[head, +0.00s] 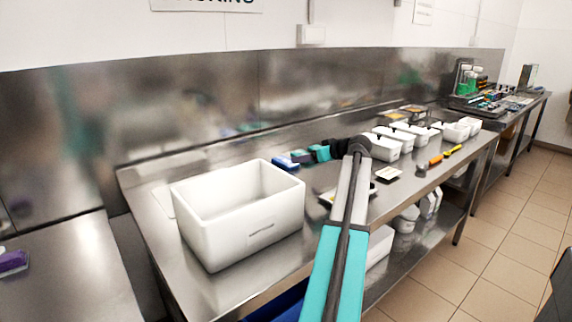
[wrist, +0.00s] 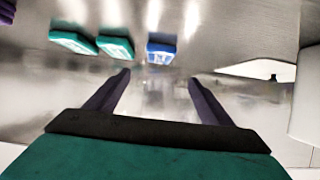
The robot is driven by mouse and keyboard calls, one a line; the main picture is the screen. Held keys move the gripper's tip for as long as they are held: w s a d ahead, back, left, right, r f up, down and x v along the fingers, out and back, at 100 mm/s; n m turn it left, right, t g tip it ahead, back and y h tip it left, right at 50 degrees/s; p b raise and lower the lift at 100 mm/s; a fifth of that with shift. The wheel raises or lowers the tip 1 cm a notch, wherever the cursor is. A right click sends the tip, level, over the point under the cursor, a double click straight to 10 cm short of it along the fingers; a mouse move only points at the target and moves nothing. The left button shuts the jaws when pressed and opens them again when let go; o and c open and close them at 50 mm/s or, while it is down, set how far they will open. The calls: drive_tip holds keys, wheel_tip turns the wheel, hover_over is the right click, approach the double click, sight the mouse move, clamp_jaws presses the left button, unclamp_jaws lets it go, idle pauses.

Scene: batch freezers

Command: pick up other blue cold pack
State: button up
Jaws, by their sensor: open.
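A blue cold pack (head: 286,163) lies on the steel bench behind the white box, at the left end of a short row of packs. In the wrist view the blue cold pack (wrist: 161,52) lies flat, beyond the gap between my fingers and roughly centred on it. My gripper (wrist: 158,79) is open and empty, with the pack apart from both fingers. In the head view my dark gripper (head: 338,148) is near the right end of the row, and its fingers are hard to make out.
Teal packs (head: 320,153) lie beside the blue one; two teal packs (wrist: 116,48) show in the wrist view. An open white box (head: 240,212) stands in front. Small white tubs (head: 385,147) and tools (head: 436,160) lie to the right. A steel back wall rises behind.

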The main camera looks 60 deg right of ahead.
approach(285, 160)
drive_tip(key=shift+x, duration=1.3)
drive_tip(key=shift+x, duration=2.6)
drive_tip(key=shift+f, duration=0.15)
drive_tip(key=shift+s, duration=0.1)
drive_tip(key=c, duration=1.3)
drive_tip(key=shift+o, duration=0.2)
wheel_tip(285, 160, up, 10)
